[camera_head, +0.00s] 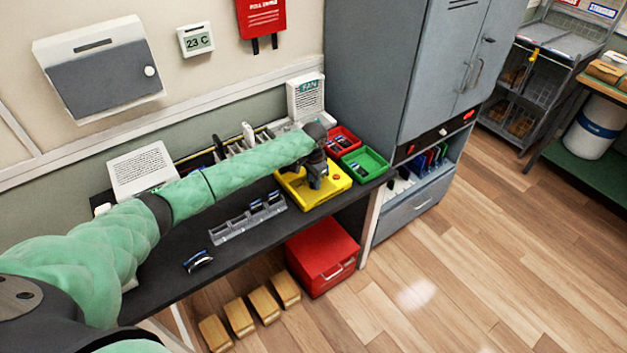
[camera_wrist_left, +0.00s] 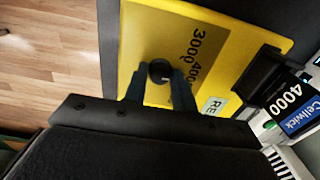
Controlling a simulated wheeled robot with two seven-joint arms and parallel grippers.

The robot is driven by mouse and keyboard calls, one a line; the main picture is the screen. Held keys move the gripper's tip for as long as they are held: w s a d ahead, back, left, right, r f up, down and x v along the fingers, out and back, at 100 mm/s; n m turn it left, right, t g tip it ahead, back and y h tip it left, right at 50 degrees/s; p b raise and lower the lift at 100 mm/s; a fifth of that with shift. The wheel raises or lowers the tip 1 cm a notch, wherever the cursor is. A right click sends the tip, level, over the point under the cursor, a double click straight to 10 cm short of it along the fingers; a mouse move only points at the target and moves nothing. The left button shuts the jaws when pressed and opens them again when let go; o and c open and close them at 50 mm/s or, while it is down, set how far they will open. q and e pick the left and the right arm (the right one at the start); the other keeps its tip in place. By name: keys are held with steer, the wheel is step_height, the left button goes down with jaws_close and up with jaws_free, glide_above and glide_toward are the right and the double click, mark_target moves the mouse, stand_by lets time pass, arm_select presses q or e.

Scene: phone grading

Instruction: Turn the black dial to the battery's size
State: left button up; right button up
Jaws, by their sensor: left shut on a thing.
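The yellow tester box (camera_head: 337,190) sits on the dark bench, in front of the red and green bins. In the left wrist view the yellow box (camera_wrist_left: 272,32) fills the middle, with "3000" and "4000" printed on a dark label beside the dial. My left gripper (camera_head: 316,181) is over the box. In the wrist view the left gripper's fingers (camera_wrist_left: 160,76) are shut on the black dial (camera_wrist_left: 159,70), one on each side. A battery (camera_wrist_left: 293,103) marked "Cellwick 4000" sits at a black holder on the box's right side. My right gripper is not in view.
A red bin (camera_head: 343,140) and a green bin (camera_head: 365,163) stand behind and right of the box. A grey slotted rack (camera_head: 232,233) is left of it, and a phone (camera_head: 198,261) lies at the bench's front. A red case (camera_head: 322,257) stands on the floor.

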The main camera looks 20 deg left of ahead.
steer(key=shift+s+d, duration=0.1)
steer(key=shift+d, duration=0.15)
arm_select(q)
steer(key=shift+r, duration=0.1)
steer(key=o, duration=0.7)
steer(key=shift+c, duration=0.2)
steer(key=o, duration=0.3)
steer(key=shift+r+b, duration=0.25)
steer(key=shift+b, duration=0.05)
step_height(320, 180, up, 6)
steer(key=shift+f+b, duration=0.1)
steer(key=shift+b, duration=1.15)
steer(key=shift+r, duration=0.7)
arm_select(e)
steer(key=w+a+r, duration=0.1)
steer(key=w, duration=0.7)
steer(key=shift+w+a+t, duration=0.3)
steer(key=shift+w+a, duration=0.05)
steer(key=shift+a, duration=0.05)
